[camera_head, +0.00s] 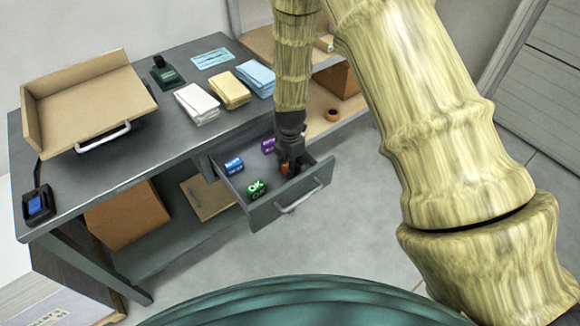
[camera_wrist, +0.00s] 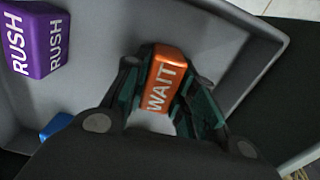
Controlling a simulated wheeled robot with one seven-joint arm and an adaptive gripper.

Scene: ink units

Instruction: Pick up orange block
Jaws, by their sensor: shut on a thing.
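The orange block (camera_wrist: 166,77) has white "WAIT" lettering. In the wrist view it sits between the two fingers of my gripper (camera_wrist: 168,95), which touch it on both sides. It is inside the open grey drawer (camera_head: 262,215). In the head view my gripper (camera_head: 289,165) points down into the drawer, and only a small part of the orange block (camera_head: 285,169) shows beside the fingers. I cannot tell whether the block touches the drawer floor.
A purple "RUSH" block (camera_wrist: 36,40), a blue block (camera_head: 234,165) and a green "OK" block (camera_head: 256,188) are also in the drawer. The drawer walls stand close around my gripper. The desk top (camera_head: 150,160) above holds a tan tray (camera_head: 88,98) and paper stacks (camera_head: 229,89).

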